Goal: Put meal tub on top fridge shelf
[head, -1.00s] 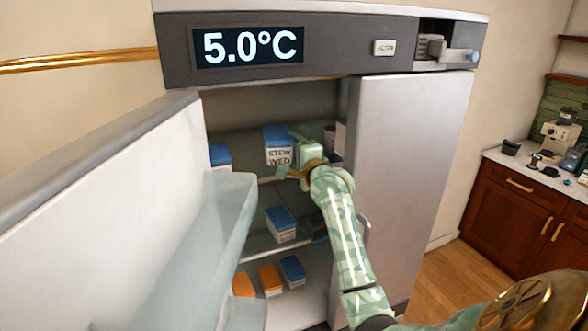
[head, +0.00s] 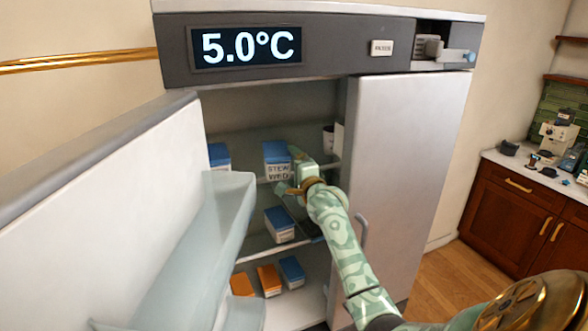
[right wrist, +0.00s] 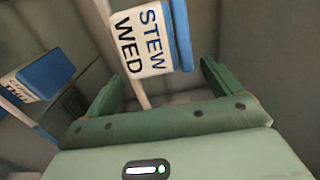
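The meal tub (head: 278,169) has a blue lid and a white front marked STEW WED. It appears upright on the top shelf (head: 262,181) of the open fridge, at the shelf's front edge. In the right wrist view the tub (right wrist: 146,42) lies just beyond the fingertips. My right gripper (head: 289,171) is open, its fingers (right wrist: 160,85) spread wider than the tub with a gap between them and it. The tub's underside is hidden. My left gripper is not in view.
Another blue-lidded tub (head: 219,156) stands left on the top shelf. A blue-lidded tub (head: 279,226) is on the shelf below, with orange and blue tubs (head: 269,280) lower. The open left door with clear bins (head: 205,245) and the right door (head: 410,170) flank the opening.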

